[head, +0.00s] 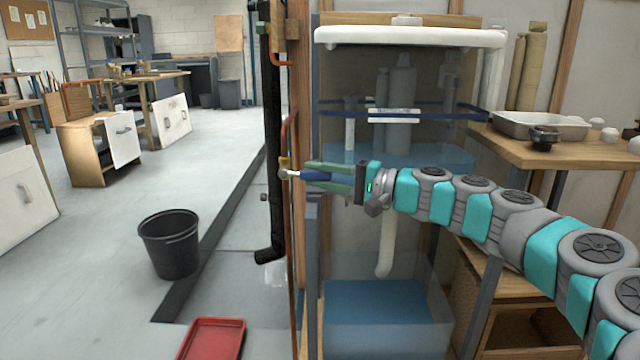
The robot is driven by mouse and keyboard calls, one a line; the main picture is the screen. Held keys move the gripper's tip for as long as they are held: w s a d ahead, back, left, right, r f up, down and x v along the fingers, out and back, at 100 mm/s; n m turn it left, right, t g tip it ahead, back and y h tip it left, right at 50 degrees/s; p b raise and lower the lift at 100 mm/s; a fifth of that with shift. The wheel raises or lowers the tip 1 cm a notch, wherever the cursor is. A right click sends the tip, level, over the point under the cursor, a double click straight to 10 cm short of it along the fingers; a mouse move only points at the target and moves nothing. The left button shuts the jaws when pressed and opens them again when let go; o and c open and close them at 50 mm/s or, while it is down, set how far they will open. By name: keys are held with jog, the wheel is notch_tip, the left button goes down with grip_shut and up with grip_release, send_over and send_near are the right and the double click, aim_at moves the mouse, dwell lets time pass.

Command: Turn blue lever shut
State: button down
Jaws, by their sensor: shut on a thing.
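The blue lever (318,176) sticks out to the right of a small brass valve (285,168) on a copper pipe (290,135). It lies roughly level, across the line of the pipe. My gripper (325,175) comes in from the right, and its green fingers are shut on the blue lever, one above and one below it. Part of the lever is hidden between the fingers.
A clear tank (385,250) with blue water stands behind my gripper. A black drainpipe (272,130) runs left of the valve. A black bucket (170,243) and a red tray (212,340) are on the floor. A wooden bench (510,148) holds a metal tray (540,126).

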dwell(0.3)
jog(key=c, duration=0.6)
grip_release()
jog(key=shift+c, duration=0.2)
jog(key=v, duration=0.6)
jog(key=shift+s+d, duration=0.1)
jog(key=shift+d, duration=0.25)
jog(key=shift+s+d+f, duration=0.1)
jog(key=shift+s+d, duration=0.2)
jog(key=shift+d, duration=0.2)
